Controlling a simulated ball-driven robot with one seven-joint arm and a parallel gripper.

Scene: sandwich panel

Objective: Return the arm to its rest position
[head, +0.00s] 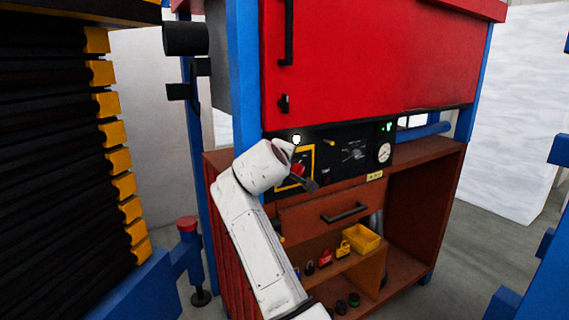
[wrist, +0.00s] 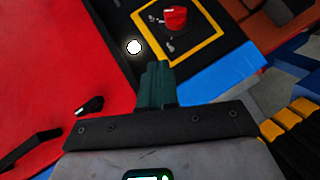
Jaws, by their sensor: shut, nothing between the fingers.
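My gripper (wrist: 155,84) is shut and empty in the wrist view, its dark fingers together in front of the black control panel. A red rotary switch (wrist: 176,17) on a yellow-framed plate is beyond the fingertips, with a gap seen in the wrist view. In the head view the red switch (head: 297,170) is partly hidden by my arm. A round white lamp (wrist: 134,47) is lit beside the frame.
The red cabinet door (head: 370,55) rises above the panel. Below are a drawer with a black handle (head: 344,213), a yellow bin (head: 361,238) and several padlocks on a shelf. A blue post (head: 243,70) stands left of the panel. Black stacked sheets (head: 50,150) stand at far left.

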